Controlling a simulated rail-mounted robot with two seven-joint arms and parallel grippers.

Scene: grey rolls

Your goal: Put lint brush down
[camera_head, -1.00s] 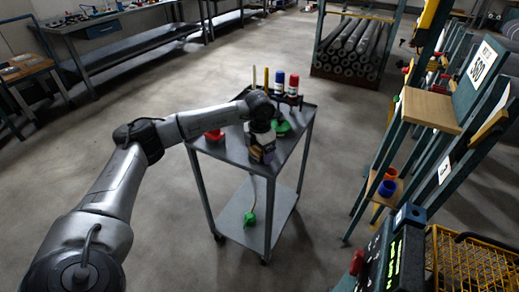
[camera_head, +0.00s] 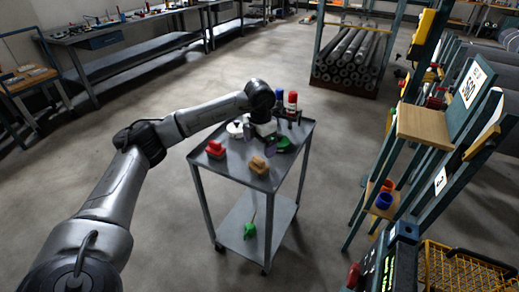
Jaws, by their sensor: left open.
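My left gripper (camera_head: 261,145) hangs over the top of a grey cart (camera_head: 227,170), open and pointing down. I see nothing held between its fingers. A tan block-like thing (camera_head: 259,165) lies on the cart's top near the front edge, just below and in front of the fingers and apparently apart from them. It may be the lint brush, but it is too small to tell. My right gripper is not in view.
A white round thing (camera_head: 235,129), a blue-topped bottle (camera_head: 279,97) and a red bottle (camera_head: 292,101) stand toward the cart's back. Another green thing (camera_head: 250,231) is on the lower shelf. A rack with a wooden shelf (camera_head: 427,125) stands right. Open floor surrounds the cart.

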